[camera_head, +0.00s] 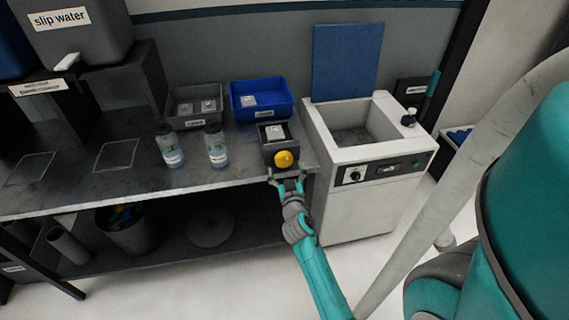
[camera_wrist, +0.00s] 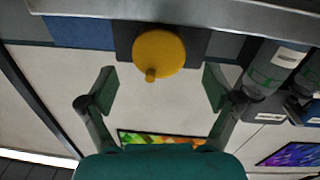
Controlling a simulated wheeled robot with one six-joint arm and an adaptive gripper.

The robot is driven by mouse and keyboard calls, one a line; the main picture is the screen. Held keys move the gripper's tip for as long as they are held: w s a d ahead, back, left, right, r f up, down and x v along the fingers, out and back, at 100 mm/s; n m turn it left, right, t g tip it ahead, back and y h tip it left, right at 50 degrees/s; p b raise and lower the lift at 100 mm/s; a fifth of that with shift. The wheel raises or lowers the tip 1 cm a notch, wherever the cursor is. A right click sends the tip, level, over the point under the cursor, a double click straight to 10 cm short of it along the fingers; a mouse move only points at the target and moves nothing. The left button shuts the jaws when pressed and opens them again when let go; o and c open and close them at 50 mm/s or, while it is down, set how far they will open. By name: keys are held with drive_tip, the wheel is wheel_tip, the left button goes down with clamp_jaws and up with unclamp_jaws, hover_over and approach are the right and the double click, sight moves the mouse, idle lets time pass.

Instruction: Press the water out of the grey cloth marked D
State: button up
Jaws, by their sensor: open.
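A small dark press box (camera_head: 268,155) stands at the right front edge of the grey bench, with a round yellow crank knob (camera_head: 284,158) on its front. A light grey square (camera_head: 275,132) with a mark lies in its top; the letter is too small to read. More light squares lie in the grey bin (camera_head: 183,122) and one in the blue bin (camera_head: 262,113); I cannot tell which is D. My gripper (camera_head: 288,178) is open and empty in front of the knob. In the wrist view the knob (camera_wrist: 158,52) shows ahead, between and beyond the spread fingers (camera_wrist: 152,90).
Two bottles (camera_head: 169,146) (camera_head: 216,146) stand left of the press. A white tank (camera_head: 355,215) with an open basin and raised blue lid (camera_head: 346,62) stands to the right. A slip water container (camera_head: 75,35) is at the back left. The bench's left part (camera_head: 70,195) is mostly clear.

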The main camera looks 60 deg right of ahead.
sight(284, 162)
drive_tip(key=shift+x, duration=1.65)
drive_tip(key=c, duration=1.1)
drive_tip(key=shift+c, duration=0.2)
